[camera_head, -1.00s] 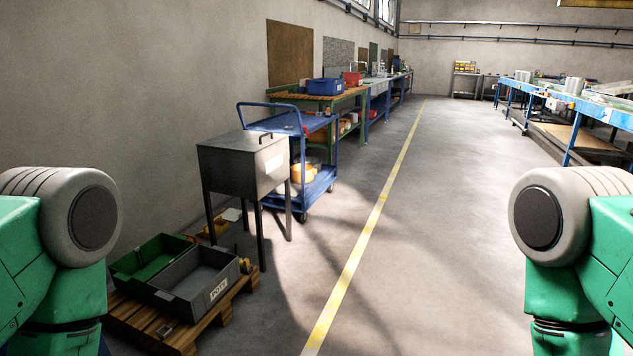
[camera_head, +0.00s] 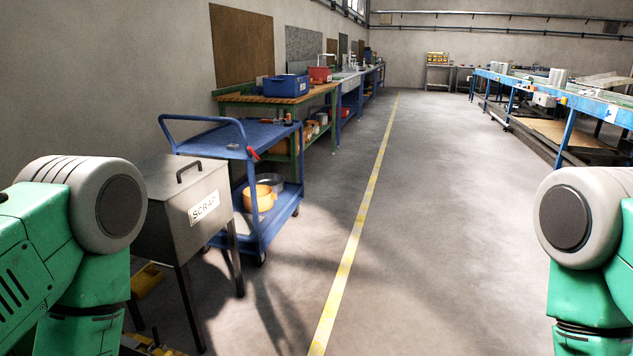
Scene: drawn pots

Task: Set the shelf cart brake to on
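The blue shelf cart (camera_head: 262,231) stands left of the yellow floor line, behind the scrap bin. Its push handle rises at the near left end. A small red lever (camera_head: 253,153) shows at the near right corner of its top shelf; I cannot tell whether it is the brake or how it is set. An orange pot (camera_head: 258,198) and a grey pan (camera_head: 271,182) sit on the lower shelf. The caster at the near right corner touches the floor. My arms show at both sides, but their grippers are out of view.
A grey metal bin labelled SCRAP (camera_head: 182,212) on legs stands between me and the cart, at the left. Workbenches (camera_head: 275,98) line the left wall beyond it. A blue conveyor table (camera_head: 540,92) is at the right. The floor aisle (camera_head: 420,220) is clear.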

